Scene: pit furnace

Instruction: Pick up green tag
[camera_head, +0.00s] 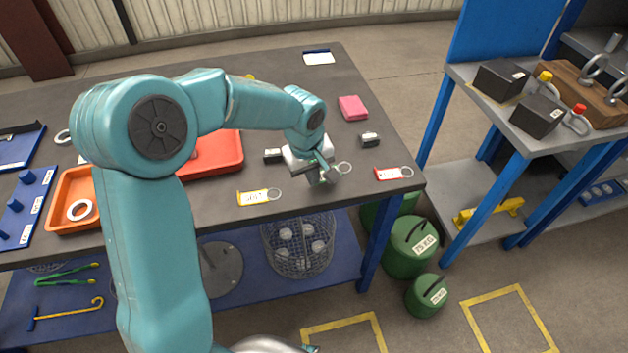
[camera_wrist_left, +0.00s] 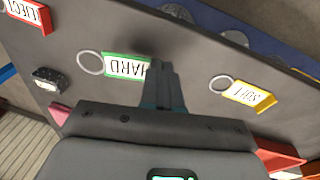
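The green tag (camera_wrist_left: 125,66), lettered HARD with a metal ring, shows in the left wrist view just left of the fingertips. Its far end is hidden behind them. In the head view its ring (camera_head: 343,168) shows beside my left gripper (camera_head: 322,176), which hides most of the tag. My left gripper also shows in the wrist view (camera_wrist_left: 166,64), low over the table, with its fingers close together and no clear gap. I cannot tell whether the tag's end is pinched between them. My right gripper is not in view.
A yellow tag (camera_head: 258,197) and a red tag (camera_head: 392,173) lie on either side on the dark table (camera_head: 300,80). A small dark block (camera_head: 369,140), a pink block (camera_head: 352,107) and a red tray (camera_head: 222,155) are close by. A shelf with weights (camera_head: 540,115) stands at the right.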

